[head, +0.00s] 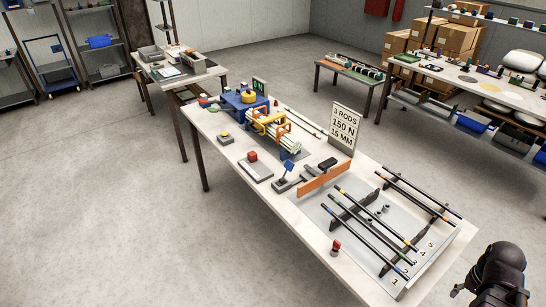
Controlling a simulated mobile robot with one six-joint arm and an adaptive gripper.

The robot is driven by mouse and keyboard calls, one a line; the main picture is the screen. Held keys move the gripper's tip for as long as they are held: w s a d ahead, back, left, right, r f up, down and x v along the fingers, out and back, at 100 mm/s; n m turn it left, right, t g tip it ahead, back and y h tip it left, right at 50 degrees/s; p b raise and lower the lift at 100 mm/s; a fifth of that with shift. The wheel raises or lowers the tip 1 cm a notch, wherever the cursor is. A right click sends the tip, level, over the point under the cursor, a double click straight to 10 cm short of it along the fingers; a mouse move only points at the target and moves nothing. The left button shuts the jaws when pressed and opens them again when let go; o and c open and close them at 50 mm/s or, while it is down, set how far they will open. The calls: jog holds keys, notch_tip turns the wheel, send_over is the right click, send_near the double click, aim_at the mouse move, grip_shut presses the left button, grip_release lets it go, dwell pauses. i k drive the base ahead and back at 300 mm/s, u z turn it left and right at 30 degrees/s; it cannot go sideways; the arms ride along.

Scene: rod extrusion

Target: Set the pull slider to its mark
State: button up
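A grey plate with a red block (252,156) lies on the long white workbench (225,150), left of its middle. It may be the pull slider, but I cannot tell for certain, and no mark can be made out at this size. Behind it stands a blue machine (240,103) with a yellow part on top, joined to orange frames (283,134) around pale cylinders. My gripper (462,291) is at the bottom right corner, off the bench's right end and far from the red block. It is dark and partly cut off, and its fingers are not clear.
Several dark rods (365,215) lie across racks on a grey plate at the bench's right. A sign (344,126) reads "3 RODS 150 N 15 MM". An orange bar (322,178) and a small red-topped piece (336,246) are nearby. Open floor (130,230) lies left.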

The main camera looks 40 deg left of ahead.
aim_at(251, 156)
jog(key=z, duration=1.1)
jog(key=k, duration=1.05)
jog(key=z, duration=1.1)
jog(key=k, duration=0.2)
jog(key=u, duration=2.85)
